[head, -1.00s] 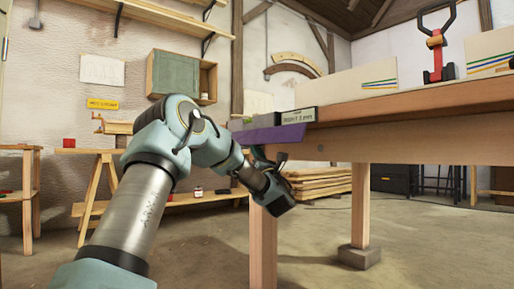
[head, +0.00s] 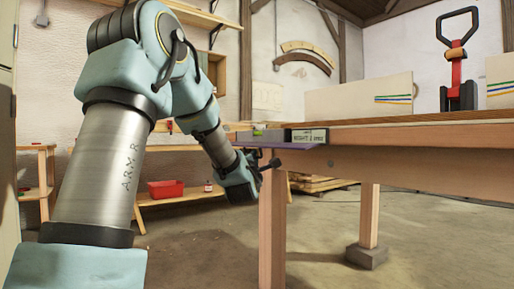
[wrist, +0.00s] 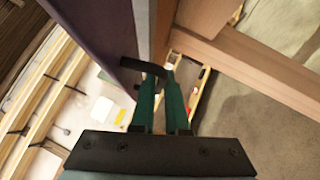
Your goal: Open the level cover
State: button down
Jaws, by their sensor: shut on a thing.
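A thin purple panel (head: 290,147) lies at the left end of the workbench, below a grey block with a white label (head: 308,135); I take it to be the level cover. A small green piece (head: 257,133) shows left of the block. In the wrist view the panel is a broad dark purple face (wrist: 103,30) on the left. A black curved handle (wrist: 130,63) sticks out from its edge. My gripper (wrist: 159,80) is shut on this handle with its green fingers. In the head view my gripper (head: 262,168) is at the bench's left end, with its fingertips hard to make out.
The workbench (head: 430,135) extends right, carrying a red and black tool (head: 456,60) and white boards (head: 360,95). A bench leg (head: 272,225) stands close to my gripper. A red bin (head: 166,189) sits on a low shelf behind. The floor in front is open.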

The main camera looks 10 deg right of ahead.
aim_at(251, 145)
jog(key=r+m+g+p, duration=0.1)
jog(key=p, duration=0.2)
jog(key=r+m+g+p, duration=0.1)
jog(key=m+p, duration=0.1)
jog(key=p, duration=0.1)
jog(key=a+r+m+g+p, duration=0.1)
jog(key=p, duration=0.2)
jog(key=shift+s+r+g+y+p, duration=0.2)
jog(key=shift+s+g+y+p, duration=0.1)
jog(key=shift+g+y, duration=0.1)
jog(key=r+m+g+y+p, duration=0.1)
jog(key=m+p, duration=0.1)
jog(key=p, duration=0.3)
jog(key=shift+g, duration=0.4)
jog(key=p, duration=0.2)
jog(key=shift+m+g+y+p, duration=0.35)
jog(key=shift+m+g+y, duration=0.05)
jog(key=shift+f, duration=0.1)
jog(key=c, duration=0.9)
grip_release()
jog(key=shift+a, duration=0.1)
